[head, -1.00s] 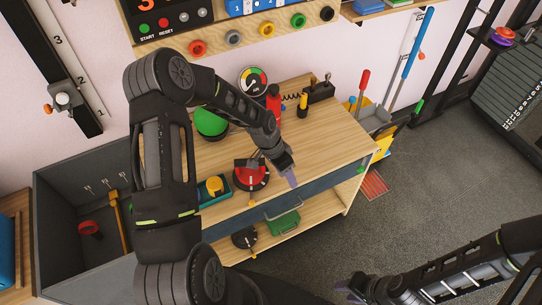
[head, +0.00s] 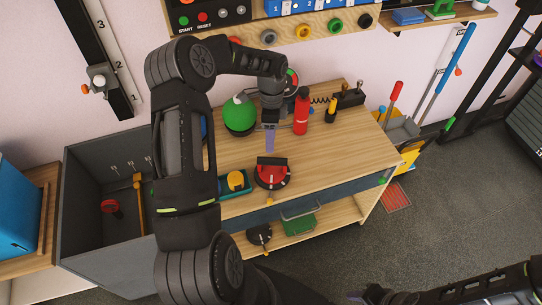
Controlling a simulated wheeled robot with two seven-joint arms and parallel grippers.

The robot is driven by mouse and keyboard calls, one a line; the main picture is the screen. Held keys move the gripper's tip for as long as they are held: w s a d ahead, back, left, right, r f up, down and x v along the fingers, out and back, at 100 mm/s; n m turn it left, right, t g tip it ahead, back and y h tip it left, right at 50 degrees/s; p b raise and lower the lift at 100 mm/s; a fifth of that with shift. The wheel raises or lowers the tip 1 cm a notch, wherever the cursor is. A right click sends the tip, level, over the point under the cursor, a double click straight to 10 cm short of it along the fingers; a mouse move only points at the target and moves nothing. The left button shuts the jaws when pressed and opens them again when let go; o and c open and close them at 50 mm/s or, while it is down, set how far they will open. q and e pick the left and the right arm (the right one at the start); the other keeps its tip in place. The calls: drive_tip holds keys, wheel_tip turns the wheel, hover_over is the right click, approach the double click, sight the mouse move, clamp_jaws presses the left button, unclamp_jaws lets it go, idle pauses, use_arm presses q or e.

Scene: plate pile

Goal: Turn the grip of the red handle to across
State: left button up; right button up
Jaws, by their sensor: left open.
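The red handle (head: 272,176) is a round red knob on a dark base near the front edge of the wooden workbench. Its dark grip bar (head: 272,161) lies across the picture at the knob's far side, and a small orange pointer shows at its front. My left gripper (head: 270,143) points down just above and behind the knob, apart from it as far as I can see. Its fingers overlap in this view and hold nothing visible.
A green dome (head: 239,114), a red bottle (head: 302,112) and a yellow-black tool (head: 331,110) stand behind on the bench (head: 345,150). A teal tray with a yellow piece (head: 235,180) sits left of the knob. The bench's right side is clear.

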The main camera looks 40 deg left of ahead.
sight(270, 158)
use_arm(q)
drive_tip(key=shift+s+d+f+p, duration=0.2)
drive_tip(key=shift+f+p, duration=0.1)
drive_tip(key=shift+f, duration=1)
drive_tip(key=shift+s+d+f+p, duration=0.1)
drive_tip(key=shift+s+f+p, duration=0.15)
drive_tip(key=shift+f, duration=1)
drive_tip(key=shift+s+d+f+p, duration=0.1)
drive_tip(key=shift+s+f+p, duration=0.15)
drive_tip(key=shift+f, duration=1.05)
drive_tip(key=shift+c, duration=0.4)
clamp_jaws()
